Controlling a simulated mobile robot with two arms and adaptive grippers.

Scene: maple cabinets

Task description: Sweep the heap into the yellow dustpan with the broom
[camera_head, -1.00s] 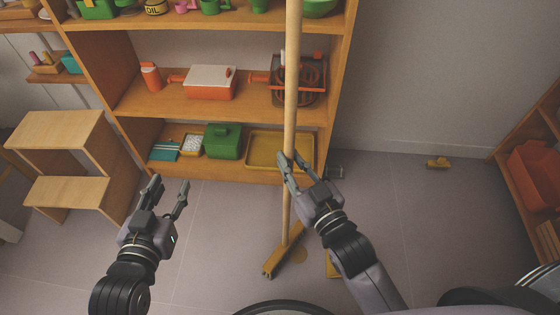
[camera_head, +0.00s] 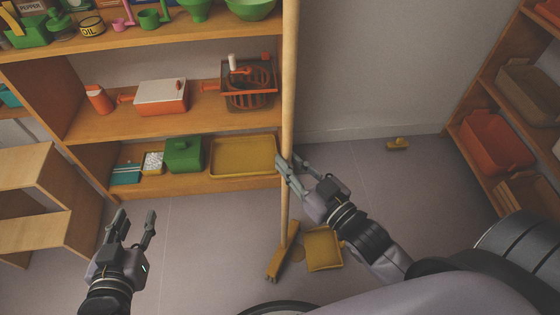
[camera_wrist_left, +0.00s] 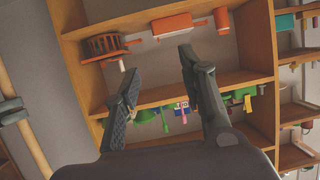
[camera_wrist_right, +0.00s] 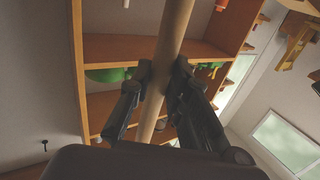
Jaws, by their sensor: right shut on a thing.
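The broom (camera_head: 289,95) stands nearly upright, its yellow head (camera_head: 281,253) on the floor. My right gripper (camera_head: 286,168) is shut on the wooden handle, which also shows between its fingers in the right wrist view (camera_wrist_right: 166,65). The yellow dustpan (camera_head: 323,249) lies on the floor just right of the broom head, partly beside my right arm. A small tan round patch (camera_head: 297,253), perhaps the heap, lies between broom head and dustpan, partly hidden. My left gripper (camera_head: 136,219) is open and empty over the floor at the left.
An open wooden shelf unit (camera_head: 200,122) with toy kitchenware stands behind the broom. A wooden step stool (camera_head: 40,195) is at the left. A shelf with an orange bin (camera_head: 495,143) is at the right. A small yellow object (camera_head: 397,144) lies by the wall. Floor between is clear.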

